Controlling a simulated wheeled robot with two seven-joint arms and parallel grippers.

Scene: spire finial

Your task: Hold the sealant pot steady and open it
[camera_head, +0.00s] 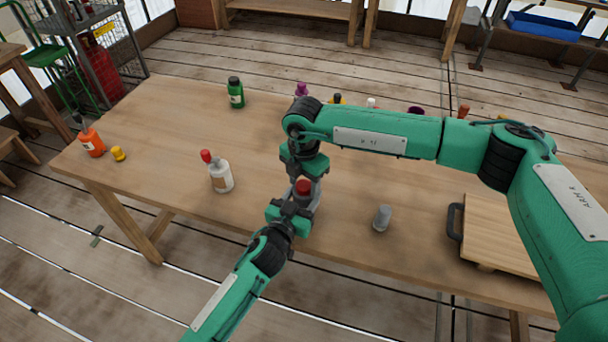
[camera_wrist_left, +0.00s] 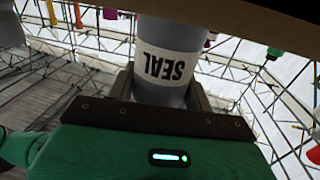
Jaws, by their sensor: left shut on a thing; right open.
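The sealant pot is grey with a red lid (camera_head: 303,187) and stands near the middle of the table. In the left wrist view the pot's white label (camera_wrist_left: 167,65) reads SEAL upside down. My left gripper (camera_head: 294,212) is shut on the pot's body from the near side; its fingers lie on both sides of the pot in the left wrist view. My right gripper (camera_head: 308,174) points down just above the red lid, with its jaws open. Whether its fingertips touch the lid cannot be told. Much of the pot is hidden by the grippers in the head view.
A white bottle with a red cap (camera_head: 220,176) stands left of the pot. A small grey piece (camera_head: 381,217) and a wooden board with a dark handle (camera_head: 505,235) are to the right. A green bottle (camera_head: 236,93) and orange bottle (camera_head: 92,142) stand farther off.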

